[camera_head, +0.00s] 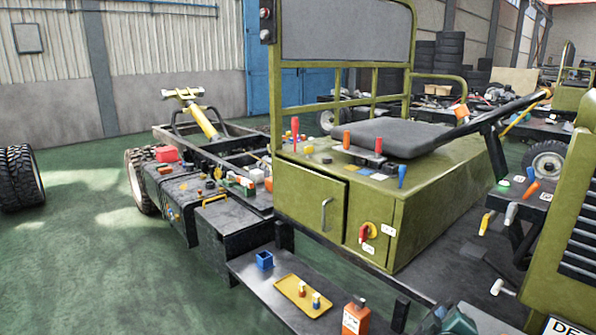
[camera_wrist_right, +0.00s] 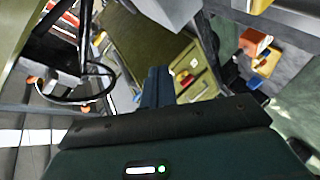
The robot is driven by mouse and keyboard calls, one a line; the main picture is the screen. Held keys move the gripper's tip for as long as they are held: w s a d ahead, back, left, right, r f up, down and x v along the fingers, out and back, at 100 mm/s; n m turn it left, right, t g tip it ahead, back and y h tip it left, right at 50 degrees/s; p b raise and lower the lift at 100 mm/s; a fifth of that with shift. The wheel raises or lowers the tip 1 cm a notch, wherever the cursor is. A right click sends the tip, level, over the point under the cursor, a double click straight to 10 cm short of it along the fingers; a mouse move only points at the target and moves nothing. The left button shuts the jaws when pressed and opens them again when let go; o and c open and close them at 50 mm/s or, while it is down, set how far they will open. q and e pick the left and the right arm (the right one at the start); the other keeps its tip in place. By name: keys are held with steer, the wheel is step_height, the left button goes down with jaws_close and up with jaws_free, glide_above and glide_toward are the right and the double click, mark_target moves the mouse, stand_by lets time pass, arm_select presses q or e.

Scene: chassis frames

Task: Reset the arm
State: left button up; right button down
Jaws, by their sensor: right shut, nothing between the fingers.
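My right gripper (camera_head: 456,321) shows only in part at the bottom edge of the head view, right of an orange box (camera_head: 356,317). In the right wrist view its dark blue fingers (camera_wrist_right: 157,84) are together, with nothing between them. It is apart from the parts around it. My left arm and gripper are not in the head view.
An olive-green vehicle frame (camera_head: 310,200) with a dark seat (camera_head: 375,137) and steering column fills the middle. A low dark shelf (camera_head: 262,291) holds a blue open box (camera_head: 264,260) and a yellow tray (camera_head: 291,283) with small blocks.

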steer(key=s+a+f+m+g+y, duration=0.1)
steer(key=s+a+f+y, duration=0.2)
steer(key=s, duration=0.5)
steer(key=s+a+f+m+g+y, duration=0.1)
steer(key=s+a+f+m+y, duration=0.1)
steer(key=s+a+f, duration=0.4)
steer(key=s+a+f+m+y, duration=0.1)
steer(key=s+a+f+y, duration=0.3)
steer(key=s+a, duration=0.3)
steer(key=s+f, duration=0.1)
steer(key=s, duration=0.4)
steer(key=shift+a+g, duration=0.3)
steer(key=shift+g, duration=0.1)
